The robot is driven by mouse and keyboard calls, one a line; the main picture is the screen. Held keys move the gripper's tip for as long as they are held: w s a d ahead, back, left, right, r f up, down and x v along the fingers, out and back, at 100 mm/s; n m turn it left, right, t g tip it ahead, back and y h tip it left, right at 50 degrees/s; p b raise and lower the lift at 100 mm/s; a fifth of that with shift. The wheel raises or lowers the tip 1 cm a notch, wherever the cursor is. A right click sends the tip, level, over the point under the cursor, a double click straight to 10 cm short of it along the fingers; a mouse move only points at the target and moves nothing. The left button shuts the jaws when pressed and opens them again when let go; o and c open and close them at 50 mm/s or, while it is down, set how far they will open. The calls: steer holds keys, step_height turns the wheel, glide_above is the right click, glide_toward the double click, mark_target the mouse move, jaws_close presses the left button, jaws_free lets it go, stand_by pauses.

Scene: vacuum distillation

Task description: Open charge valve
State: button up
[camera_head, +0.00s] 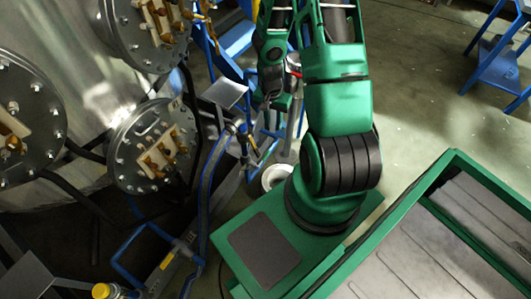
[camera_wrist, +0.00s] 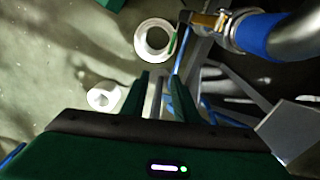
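What looks like the charge valve, a small brass-coloured fitting (camera_wrist: 205,20), sits at the top of the wrist view, joined by a metal clamp to a blue hose. A small green piece shows at its left end. In the head view a yellow-tipped fitting (camera_head: 252,139) on the blue piping may be the same valve. My gripper (camera_wrist: 160,78) has two green fingers, apart, with nothing held between them. The valve is beyond the fingertips and to their right in the wrist view, not touching them. In the head view my gripper is hard to make out near the arm's end.
A white ring-shaped vessel (camera_wrist: 153,39) and a white cylinder (camera_wrist: 104,97) are on the floor. A metal tank with bolted flanges (camera_head: 152,148) stands at the left. Blue frames and hoses (camera_head: 205,190) crowd the area. Open floor (camera_head: 430,100) lies to the right.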

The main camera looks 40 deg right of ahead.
steer(key=m+y, duration=0.1)
glide_above(267, 154)
step_height(267, 154, down, 8)
steer(key=shift+a+f, duration=0.1)
steer(key=shift+f, duration=5.2)
steer(key=shift+c, duration=0.6)
jaws_close()
steer(key=shift+w, duration=0.1)
